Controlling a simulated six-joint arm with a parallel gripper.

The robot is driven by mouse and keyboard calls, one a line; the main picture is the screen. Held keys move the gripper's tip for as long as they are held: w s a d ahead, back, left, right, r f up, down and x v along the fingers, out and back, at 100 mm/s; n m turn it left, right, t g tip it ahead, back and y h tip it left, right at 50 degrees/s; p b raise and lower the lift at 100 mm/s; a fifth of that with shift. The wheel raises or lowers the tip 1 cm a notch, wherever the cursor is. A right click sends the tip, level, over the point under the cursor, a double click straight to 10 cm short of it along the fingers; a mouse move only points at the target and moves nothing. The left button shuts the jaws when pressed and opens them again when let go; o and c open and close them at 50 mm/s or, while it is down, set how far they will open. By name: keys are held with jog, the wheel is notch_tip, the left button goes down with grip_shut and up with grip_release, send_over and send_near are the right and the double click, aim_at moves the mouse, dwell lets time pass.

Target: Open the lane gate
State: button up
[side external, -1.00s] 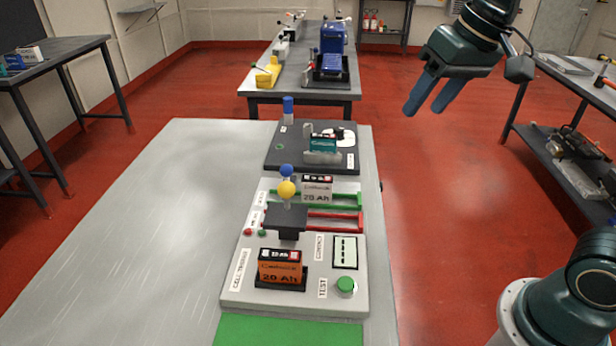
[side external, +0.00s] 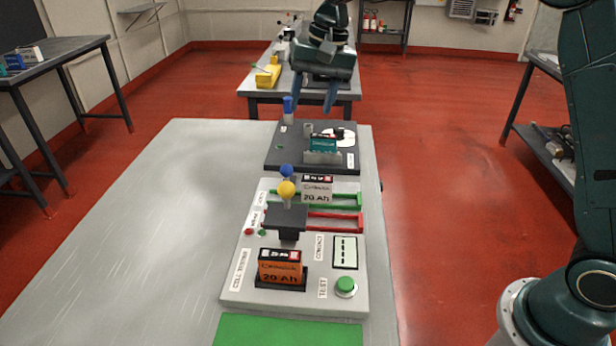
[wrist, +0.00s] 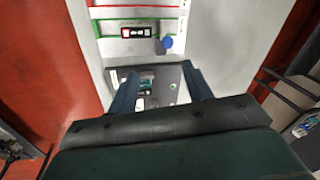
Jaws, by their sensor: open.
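My gripper (side external: 309,108) is open and empty, pointing down over the far dark board (side external: 275,160). In the wrist view my gripper's fingers (wrist: 160,76) stand apart on either side of that board. In the side view the left finger overlaps the blue-topped post (side external: 288,106) at the board's back left; I cannot tell whether they touch. Nearer are the green-railed lane (side external: 345,206) and the red-railed lane (side external: 335,229). A blue ball knob (side external: 286,171) stands at the green lane's left end and also shows in the wrist view (wrist: 167,42). Which part is the gate is not clearly marked.
A teal battery (side external: 323,146) stands in a grey holder on the dark board. A white battery (side external: 316,190) stands by the green lane. A yellow ball knob (side external: 287,188), an orange battery (side external: 280,267) and a green button (side external: 346,284) are nearer. The table's left side is clear.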

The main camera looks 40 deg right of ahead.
aim_at(288, 165)
jog(key=shift+m, duration=0.4)
jog(key=w+f, duration=0.1)
jog(key=w+a+f, duration=0.1)
jog(key=w+f, duration=0.1)
jog(key=shift+w+f, duration=0.1)
jog(key=shift+w, duration=0.05)
jog(key=shift+f, duration=0.1)
jog(key=x, duration=1.3)
jog(key=shift+f, duration=0.3)
grip_shut()
